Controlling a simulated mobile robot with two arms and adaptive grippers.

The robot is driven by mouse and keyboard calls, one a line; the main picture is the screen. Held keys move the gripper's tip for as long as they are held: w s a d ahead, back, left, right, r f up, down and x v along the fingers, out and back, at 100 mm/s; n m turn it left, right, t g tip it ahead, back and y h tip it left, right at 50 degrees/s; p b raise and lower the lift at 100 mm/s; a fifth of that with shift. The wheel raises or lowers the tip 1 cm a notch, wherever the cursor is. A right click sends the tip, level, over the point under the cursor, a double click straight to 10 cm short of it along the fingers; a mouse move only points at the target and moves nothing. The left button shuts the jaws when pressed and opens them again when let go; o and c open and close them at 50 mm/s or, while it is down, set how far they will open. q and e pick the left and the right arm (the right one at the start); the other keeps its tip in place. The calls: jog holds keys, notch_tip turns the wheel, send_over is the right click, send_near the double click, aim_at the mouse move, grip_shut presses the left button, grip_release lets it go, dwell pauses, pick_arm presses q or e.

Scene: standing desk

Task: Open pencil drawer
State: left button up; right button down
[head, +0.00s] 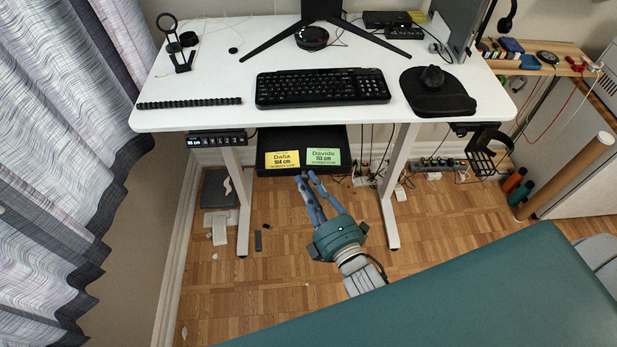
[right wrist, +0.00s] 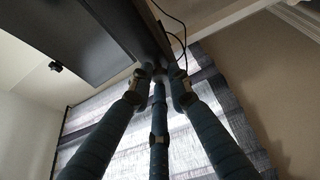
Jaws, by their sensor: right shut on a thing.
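The black pencil drawer (head: 300,141) hangs under the white standing desk (head: 200,83). My right gripper (head: 305,177) is at the lower front edge of the drawer, near the gap between the labels. It is shut on the drawer's front edge; the exact contact is hard to see. In the right wrist view the fingers (right wrist: 160,78) converge at the edge of the dark drawer underside (right wrist: 85,35). My left gripper is not in view.
A keyboard (head: 322,87) and a mouse pad (head: 437,92) lie on the desk. Desk legs (head: 392,190) stand on both sides of the drawer. A height control panel (head: 217,139) is under the left front edge. Curtains (head: 60,130) hang at the left.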

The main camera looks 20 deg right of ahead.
jog(key=shift+s+a, duration=0.1)
jog(key=shift+s, duration=0.1)
jog(key=c, duration=1.9)
grip_release()
jog(key=s+d, duration=0.1)
jog(key=s, duration=1.1)
jog(key=shift+d, duration=0.15)
jog(key=shift+w, duration=0.1)
